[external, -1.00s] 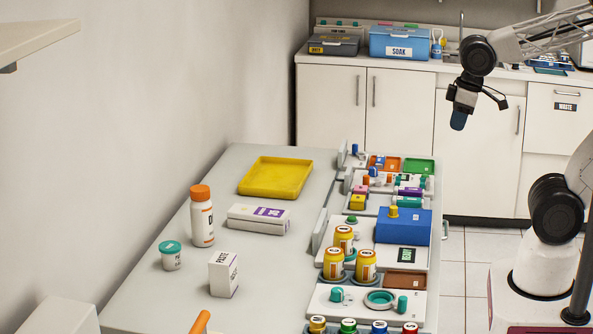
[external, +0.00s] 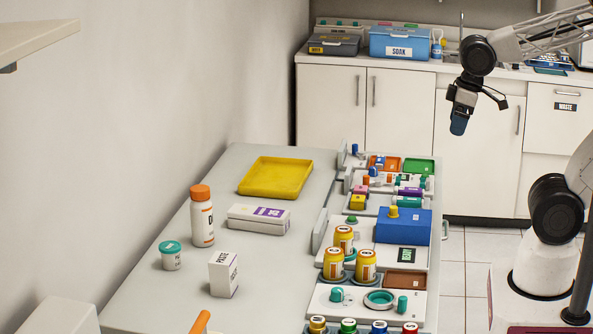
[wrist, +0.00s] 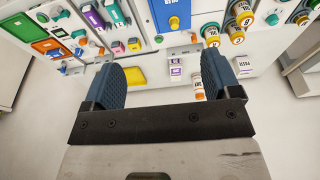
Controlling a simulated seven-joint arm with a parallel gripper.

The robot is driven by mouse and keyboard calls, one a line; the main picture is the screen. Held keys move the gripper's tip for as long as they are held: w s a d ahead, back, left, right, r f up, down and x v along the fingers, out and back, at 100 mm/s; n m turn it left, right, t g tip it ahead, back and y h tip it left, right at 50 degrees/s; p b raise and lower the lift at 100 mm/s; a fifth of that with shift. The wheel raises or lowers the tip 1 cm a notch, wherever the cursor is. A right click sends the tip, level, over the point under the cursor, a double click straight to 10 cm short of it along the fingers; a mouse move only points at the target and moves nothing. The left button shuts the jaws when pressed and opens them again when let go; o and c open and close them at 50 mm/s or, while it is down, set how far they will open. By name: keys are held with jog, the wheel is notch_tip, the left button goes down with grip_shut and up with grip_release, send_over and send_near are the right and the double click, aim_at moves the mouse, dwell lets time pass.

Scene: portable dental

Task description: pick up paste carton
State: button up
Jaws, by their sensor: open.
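The paste carton (external: 223,274) is a small white box with dark lettering, standing upright on the table's near part in the external view. In the wrist view the paste carton (wrist: 246,68) shows at the right, beyond and outside my right finger. My gripper (external: 461,118) hangs high at the upper right, far from the carton. In the wrist view my gripper (wrist: 165,85) has its two blue pads wide apart with nothing between them.
Near the carton stand a teal-lidded jar (external: 171,256) and an orange-capped bottle (external: 202,218). A white box with a purple label (external: 258,219) and a yellow tray (external: 275,177) lie behind. Modules with yellow jars (external: 366,264) and a blue block (external: 403,225) line the table's right side.

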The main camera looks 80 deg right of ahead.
jog(key=w+a+f+m+g+y, duration=0.1)
jog(key=w+a+f+m+y, duration=0.3)
jog(key=w, duration=0.6)
jog(key=w+a+m+g+y, duration=0.1)
jog(key=w+a+m, duration=0.1)
jog(key=w+a, duration=0.55)
jog(key=w+a+f+m+g+y, duration=0.1)
jog(key=w+a+f+m+y, duration=0.2)
jog(key=w, duration=0.9)
jog(key=w+a+f+m+y, duration=0.2)
jog(key=w+a+f+m, duration=0.1)
jog(key=w, duration=0.4)
jog(key=w+a+f+m+y, duration=0.1)
jog(key=w+a+f+m, duration=0.2)
jog(key=w+f, duration=0.4)
jog(key=w+a+f+m+y, duration=0.2)
jog(key=w+a+f+m, duration=0.1)
jog(key=w+a+f, duration=0.2)
jog(key=shift+w+a+f+t+y, duration=0.15)
jog(key=shift+w+f+t, duration=0.05)
jog(key=shift+w+f, duration=0.3)
jog(key=shift+w+a+f+t+y, duration=0.15)
jog(key=shift+w+f+t, duration=0.05)
jog(key=shift+w+f, duration=0.3)
jog(key=shift+f, duration=0.1)
jog(key=shift+a, duration=0.1)
jog(key=shift+x, duration=1.25)
